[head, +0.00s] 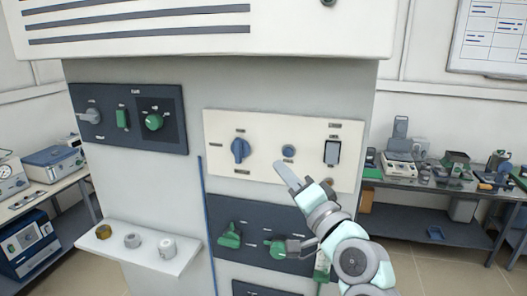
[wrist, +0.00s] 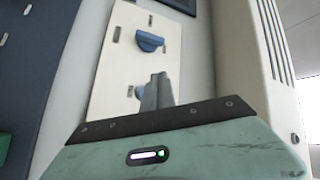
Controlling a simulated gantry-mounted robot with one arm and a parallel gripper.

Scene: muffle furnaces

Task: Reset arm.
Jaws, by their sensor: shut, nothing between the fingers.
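My gripper (head: 290,177) is at the end of my arm, which reaches up from the lower right in the head view. Its fingers are together and empty, and they point up and left. The tip appears over the lower part of a cream control panel (head: 222,124), below a small blue button (head: 288,151). I cannot tell whether it touches the panel. In the wrist view the shut fingers (wrist: 157,92) point toward the cream panel (wrist: 107,76), with a blue knob (wrist: 149,41) beyond them.
The cream panel carries a blue knob (head: 240,150) and a rocker switch (head: 332,152). A dark panel (head: 77,127) is at upper left, and another with green handles (head: 229,236) is below. A white shelf (head: 105,248) holds small cylinders. Benches with instruments stand at both sides.

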